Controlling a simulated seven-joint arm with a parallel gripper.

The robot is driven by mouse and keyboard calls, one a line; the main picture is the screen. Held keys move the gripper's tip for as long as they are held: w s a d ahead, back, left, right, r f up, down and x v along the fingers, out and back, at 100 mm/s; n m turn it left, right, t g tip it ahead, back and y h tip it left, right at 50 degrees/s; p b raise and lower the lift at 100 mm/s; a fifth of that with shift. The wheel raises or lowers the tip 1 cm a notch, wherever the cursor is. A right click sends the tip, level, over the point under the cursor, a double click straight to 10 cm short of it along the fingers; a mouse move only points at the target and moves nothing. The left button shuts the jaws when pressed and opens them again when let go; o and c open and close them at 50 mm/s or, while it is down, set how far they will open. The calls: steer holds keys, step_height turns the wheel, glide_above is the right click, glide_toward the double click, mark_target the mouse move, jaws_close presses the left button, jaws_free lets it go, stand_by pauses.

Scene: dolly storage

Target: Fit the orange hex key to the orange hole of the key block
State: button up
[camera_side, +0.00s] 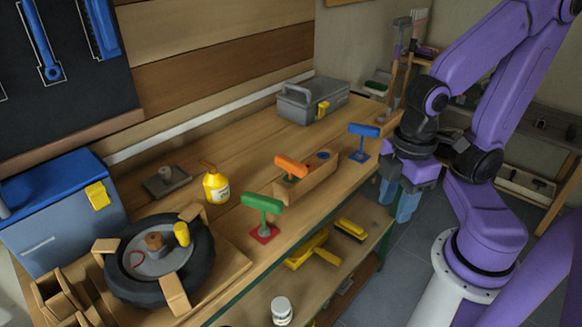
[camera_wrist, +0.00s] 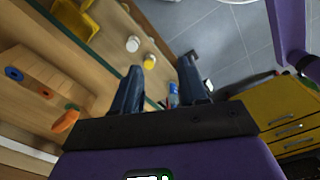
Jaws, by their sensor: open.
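The orange hex key (camera_side: 291,165) is a T-shaped key with an orange handle, upright at the left part of the wooden key block (camera_side: 315,175). I cannot tell whether its lower end is in a hole or behind the block. A blue-ringed hole (camera_side: 322,155) shows on the block's top. In the wrist view, the block (camera_wrist: 38,70) has a blue-ringed hole and an orange-ringed hole (camera_wrist: 45,92), with the orange handle (camera_wrist: 67,118) close by. My gripper (camera_side: 399,202) is open and empty, right of the bench and apart from the key; its fingers also show in the wrist view (camera_wrist: 160,85).
A green key (camera_side: 262,202) stands on a red base in front-left of the block, and a blue key (camera_side: 363,135) on a blue base to its right. A yellow bottle (camera_side: 215,185), wheel (camera_side: 200,262) and grey toolbox (camera_side: 312,103) are on the bench (camera_side: 235,165).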

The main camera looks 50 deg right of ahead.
steer(key=shift+o, duration=1.3)
steer(key=shift+w, duration=0.1)
step_height(320, 180, up, 13)
steer(key=m, duration=1.3)
glide_above(290, 161)
step_height(290, 161, down, 18)
steer(key=shift+r, duration=0.15)
jaws_close()
